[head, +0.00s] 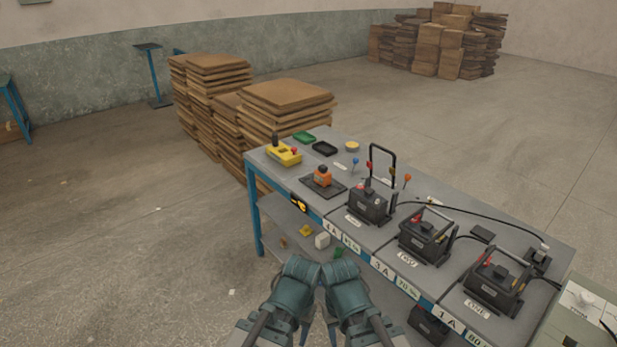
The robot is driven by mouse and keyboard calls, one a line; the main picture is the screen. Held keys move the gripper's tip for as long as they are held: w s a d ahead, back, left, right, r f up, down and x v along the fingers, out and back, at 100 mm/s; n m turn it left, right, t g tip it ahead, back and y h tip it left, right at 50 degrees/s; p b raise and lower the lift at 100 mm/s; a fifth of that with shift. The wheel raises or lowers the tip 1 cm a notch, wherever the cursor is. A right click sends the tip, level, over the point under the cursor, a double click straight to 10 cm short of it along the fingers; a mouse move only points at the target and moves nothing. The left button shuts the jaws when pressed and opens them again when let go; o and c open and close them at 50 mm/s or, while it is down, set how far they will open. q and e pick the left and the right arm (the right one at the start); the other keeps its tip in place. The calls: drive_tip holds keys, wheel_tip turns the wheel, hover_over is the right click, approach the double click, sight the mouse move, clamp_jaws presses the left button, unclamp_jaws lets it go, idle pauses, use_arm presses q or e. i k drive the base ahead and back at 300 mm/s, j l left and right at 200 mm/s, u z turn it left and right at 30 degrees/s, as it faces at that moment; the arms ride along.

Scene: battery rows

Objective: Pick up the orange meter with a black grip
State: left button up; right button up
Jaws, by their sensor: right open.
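The orange meter (322,179) stands upright on a dark square mat (338,190) on the grey workbench, left of the nearest battery. A short black grip (323,168) shows on its top. My two teal arms come in at the bottom middle, in front of the bench and well short of the meter. My right gripper (333,332) hangs low there, partly hidden by the arm; it is open and apart from the meter. My left gripper is hidden behind its own arm.
Several black batteries (424,240) with handles line the bench (393,281) to the right. A yellow device (284,155) with a dark grip sits at the left end, near green (304,138) and black (324,149) trays. Stacked cardboard (288,95) stands behind. The floor at left is clear.

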sight(323, 176)
drive_tip(key=i+j+z, duration=0.4)
drive_tip(key=j, duration=0.2)
drive_tip(key=i+j+z, duration=0.15)
drive_tip(key=j, duration=0.2)
drive_tip(key=j+z, duration=0.2)
drive_tip(key=j, duration=0.15)
drive_tip(key=i+j+z, duration=0.2)
drive_tip(key=j, duration=0.2)
